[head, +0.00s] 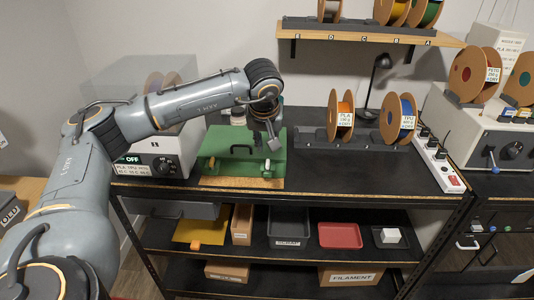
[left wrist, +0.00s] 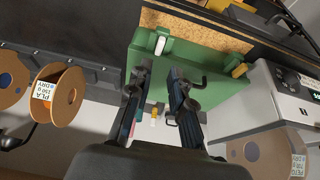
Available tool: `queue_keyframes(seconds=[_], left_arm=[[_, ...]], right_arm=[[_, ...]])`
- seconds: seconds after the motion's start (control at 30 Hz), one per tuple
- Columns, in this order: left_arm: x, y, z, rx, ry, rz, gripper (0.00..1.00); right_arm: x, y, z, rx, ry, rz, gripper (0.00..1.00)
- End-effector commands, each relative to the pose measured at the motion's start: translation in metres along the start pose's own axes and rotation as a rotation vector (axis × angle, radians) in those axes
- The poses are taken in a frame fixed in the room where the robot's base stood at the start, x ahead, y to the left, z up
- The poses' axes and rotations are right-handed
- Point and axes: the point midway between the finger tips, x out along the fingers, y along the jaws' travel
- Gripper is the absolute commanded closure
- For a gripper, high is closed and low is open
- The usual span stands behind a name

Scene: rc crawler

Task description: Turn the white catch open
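A green case (head: 240,155) stands on the black bench top, with a black handle on its lid. In the left wrist view the white catch (left wrist: 162,45) lies just beyond the fingertips and the yellow catch (left wrist: 239,70) is off to the right. My left gripper (head: 271,141) is over the right part of the case, pointing down. In the left wrist view its fingers (left wrist: 160,78) are apart with nothing held between them. My right gripper is not in view.
A grey dryer box (head: 157,155) stands left of the case. Spools (head: 341,115) in a black rack are to its right, with a power strip (head: 437,160) farther right. A wooden shelf (head: 360,33) hangs above. Bench space in front of the spools is clear.

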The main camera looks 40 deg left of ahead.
Motion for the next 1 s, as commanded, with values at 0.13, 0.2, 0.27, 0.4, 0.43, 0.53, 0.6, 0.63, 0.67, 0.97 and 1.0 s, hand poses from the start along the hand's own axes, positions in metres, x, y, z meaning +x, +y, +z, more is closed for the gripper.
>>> queue_keyframes(seconds=[0.13,0.2,0.27,0.4,0.43,0.53,0.6,0.63,0.67,0.97,1.0], left_arm=[[-0.021,0.000,0.000,-0.001,0.002,0.001,0.79],[-0.026,0.000,0.000,0.000,0.001,0.000,0.79],[-0.029,0.000,0.000,0.000,0.000,0.000,0.79],[-0.031,0.000,0.000,0.000,0.000,0.000,0.79],[-0.031,0.000,0.000,0.000,0.000,0.000,0.79],[-0.030,0.000,0.000,0.000,0.000,0.000,0.79],[-0.030,0.000,0.000,0.000,0.000,0.000,0.79],[-0.030,0.000,0.000,0.000,0.000,0.000,0.79],[-0.030,0.000,0.000,0.000,0.000,0.000,0.79],[-0.023,0.023,0.015,-0.002,-0.031,0.067,0.79],[-0.020,0.038,0.025,-0.006,-0.054,0.113,0.79]], right_arm=[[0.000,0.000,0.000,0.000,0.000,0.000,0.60],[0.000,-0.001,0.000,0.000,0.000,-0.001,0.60],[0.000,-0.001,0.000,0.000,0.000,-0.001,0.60],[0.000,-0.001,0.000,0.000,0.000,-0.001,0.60],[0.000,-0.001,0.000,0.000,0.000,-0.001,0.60],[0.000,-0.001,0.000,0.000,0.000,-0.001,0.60],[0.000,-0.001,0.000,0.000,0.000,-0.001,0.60],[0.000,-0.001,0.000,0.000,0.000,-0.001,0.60],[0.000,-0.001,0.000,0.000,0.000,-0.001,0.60],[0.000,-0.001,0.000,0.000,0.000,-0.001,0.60],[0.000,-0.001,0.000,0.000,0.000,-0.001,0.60]])
